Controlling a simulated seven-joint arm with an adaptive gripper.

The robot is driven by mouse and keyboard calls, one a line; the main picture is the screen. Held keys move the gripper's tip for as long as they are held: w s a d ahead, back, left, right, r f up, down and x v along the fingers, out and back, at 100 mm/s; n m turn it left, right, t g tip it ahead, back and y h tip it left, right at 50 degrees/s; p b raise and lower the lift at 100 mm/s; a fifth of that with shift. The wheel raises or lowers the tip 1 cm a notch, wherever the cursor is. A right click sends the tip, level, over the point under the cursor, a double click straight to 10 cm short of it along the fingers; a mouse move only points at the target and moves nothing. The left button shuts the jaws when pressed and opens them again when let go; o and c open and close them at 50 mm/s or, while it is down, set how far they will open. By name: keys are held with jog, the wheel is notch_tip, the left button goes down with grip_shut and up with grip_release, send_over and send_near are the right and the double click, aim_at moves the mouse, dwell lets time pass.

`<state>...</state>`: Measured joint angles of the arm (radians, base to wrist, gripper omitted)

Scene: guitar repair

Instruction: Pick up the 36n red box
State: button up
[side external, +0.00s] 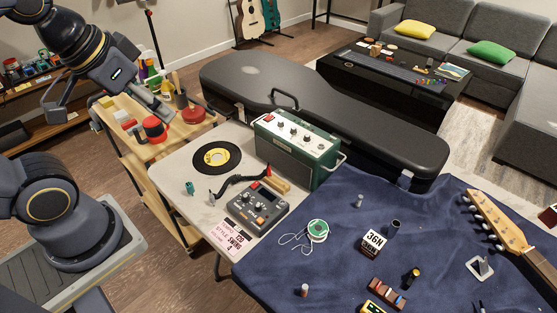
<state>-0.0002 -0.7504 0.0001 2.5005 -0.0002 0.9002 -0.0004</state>
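The box marked "36N" (374,242) sits on the dark blue cloth, right of centre. It is small, with a pale top face and bold dark lettering; its lower side looks dark with pale print. I cannot make out clear red on it at this size. My gripper (108,108) is at the upper left, over the wooden cart side and far from the box. Its fingers are spread apart, with nothing visible held between them. Nothing covers the box.
Around the box lie a dark cylinder (394,227), a green-white spool (317,230) with wire, and a brown block (388,293). A guitar neck (505,225) lies right. A green amplifier (297,150), a pedal (258,207) and a black guitar case (340,105) stand behind.

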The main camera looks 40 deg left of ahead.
jog(key=shift+o, duration=0.3)
jog(key=o, duration=0.7)
